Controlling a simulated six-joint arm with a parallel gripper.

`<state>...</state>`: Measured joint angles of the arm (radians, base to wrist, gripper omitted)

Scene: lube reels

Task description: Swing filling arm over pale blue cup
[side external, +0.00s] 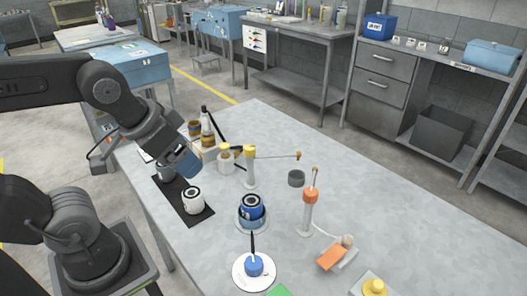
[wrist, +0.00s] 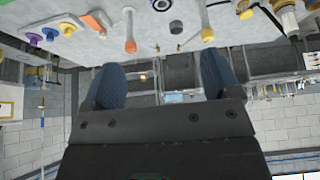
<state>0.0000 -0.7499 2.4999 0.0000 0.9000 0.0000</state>
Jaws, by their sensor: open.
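A filling arm on a yellow-capped post (side external: 250,167) stands mid-table and reaches right to a small brown tip. It also shows in the wrist view (wrist: 207,32). A second filling arm stands on an orange-capped post (side external: 309,207), its thin arm pointing toward the back; it shows in the wrist view too (wrist: 130,32). A pale blue cup (side external: 251,224) stands in front of the yellow-capped post, with a dark blue reel (side external: 252,203) in it. My gripper (side external: 180,163) is open and empty, its blue fingers above the dark mat, left of both posts and apart from them.
The dark mat (side external: 201,219) bears a white reel (side external: 193,202) and another partly hidden one. A grey cup (side external: 296,178) stands between the posts. A blue knob on a white disc (side external: 254,267), an orange block (side external: 331,257) and a yellow knob (side external: 375,287) lie in front. The table's far right is clear.

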